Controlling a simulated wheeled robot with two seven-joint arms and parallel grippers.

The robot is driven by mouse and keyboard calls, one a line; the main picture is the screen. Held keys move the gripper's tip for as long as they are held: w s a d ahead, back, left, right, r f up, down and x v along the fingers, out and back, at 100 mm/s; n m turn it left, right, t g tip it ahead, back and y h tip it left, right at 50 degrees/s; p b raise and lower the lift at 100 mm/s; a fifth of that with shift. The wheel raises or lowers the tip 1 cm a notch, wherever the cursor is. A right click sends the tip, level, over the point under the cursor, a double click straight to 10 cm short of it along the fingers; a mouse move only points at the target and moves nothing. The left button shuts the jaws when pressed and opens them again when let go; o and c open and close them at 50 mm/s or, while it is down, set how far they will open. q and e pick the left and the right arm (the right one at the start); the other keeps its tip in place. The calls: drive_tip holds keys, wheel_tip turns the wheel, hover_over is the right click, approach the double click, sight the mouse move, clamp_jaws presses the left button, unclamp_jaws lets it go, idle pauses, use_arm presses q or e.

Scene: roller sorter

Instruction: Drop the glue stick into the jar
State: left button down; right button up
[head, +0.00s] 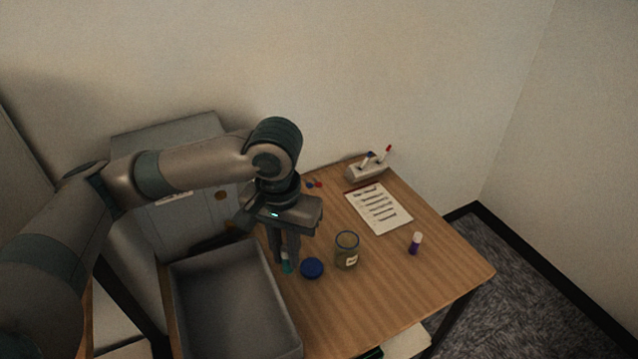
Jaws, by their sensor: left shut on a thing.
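The glass jar (347,253) stands upright on the table with a pale label on its front; its top looks open. My left gripper (287,262) points down to the left of the jar and is shut on a small teal-and-white stick (287,268), which looks like the glue stick. The fingers partly hide it, and I cannot tell whether its lower end touches the table. The jar and the held stick are apart, with a round blue lid (312,268) between them. My right gripper is not in view.
A grey open bin (283,322) stands at the left of the table. A purple stick with a white top (415,243) stands to the right of the jar. A printed sheet (379,209) and a pen holder (366,172) are behind. The front right of the table is clear.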

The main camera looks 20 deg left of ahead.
use_arm(q)
drive_tip(key=shift+s+a, duration=0.1)
drive_tip(key=shift+a, duration=0.15)
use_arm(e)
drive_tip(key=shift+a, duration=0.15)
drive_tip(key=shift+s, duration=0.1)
